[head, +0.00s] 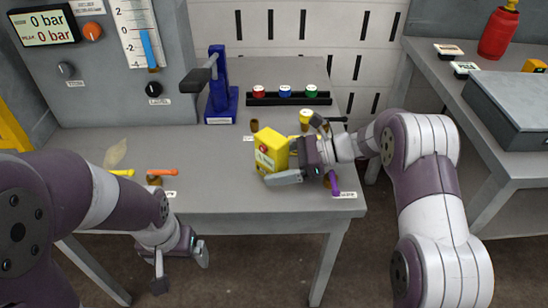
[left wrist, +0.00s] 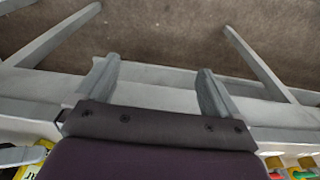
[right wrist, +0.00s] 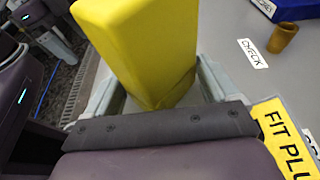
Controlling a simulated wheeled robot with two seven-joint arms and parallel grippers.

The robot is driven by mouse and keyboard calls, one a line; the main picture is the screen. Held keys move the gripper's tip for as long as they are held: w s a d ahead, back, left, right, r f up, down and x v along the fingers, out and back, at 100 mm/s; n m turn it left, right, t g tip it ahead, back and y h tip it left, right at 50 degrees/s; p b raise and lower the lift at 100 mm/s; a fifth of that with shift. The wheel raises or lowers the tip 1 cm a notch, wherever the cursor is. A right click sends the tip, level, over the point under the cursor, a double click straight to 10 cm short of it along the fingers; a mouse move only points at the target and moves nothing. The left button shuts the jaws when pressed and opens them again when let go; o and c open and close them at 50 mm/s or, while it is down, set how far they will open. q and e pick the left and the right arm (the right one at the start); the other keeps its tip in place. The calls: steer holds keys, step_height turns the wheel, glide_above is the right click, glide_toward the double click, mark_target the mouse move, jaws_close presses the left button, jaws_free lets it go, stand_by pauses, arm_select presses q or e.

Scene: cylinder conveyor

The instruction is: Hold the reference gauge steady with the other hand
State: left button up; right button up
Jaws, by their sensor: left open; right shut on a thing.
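The reference gauge appears to be the yellow box (head: 272,146) with a round dial on its face, near the front right of the grey bench. My right gripper (head: 287,160) is shut on this yellow box, with a finger on either side. The box also fills the upper middle of the right wrist view (right wrist: 140,45). Whether its base touches the bench is hard to tell. My left gripper (head: 181,272) is open and empty, low in front of the bench's front edge. The left wrist view shows its two fingers (left wrist: 157,80) apart, with only floor and bench frame beyond.
The front middle is clear. A side table (head: 490,135) stands right.

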arm_select(q)
jaws_close()
stand_by(1.5)
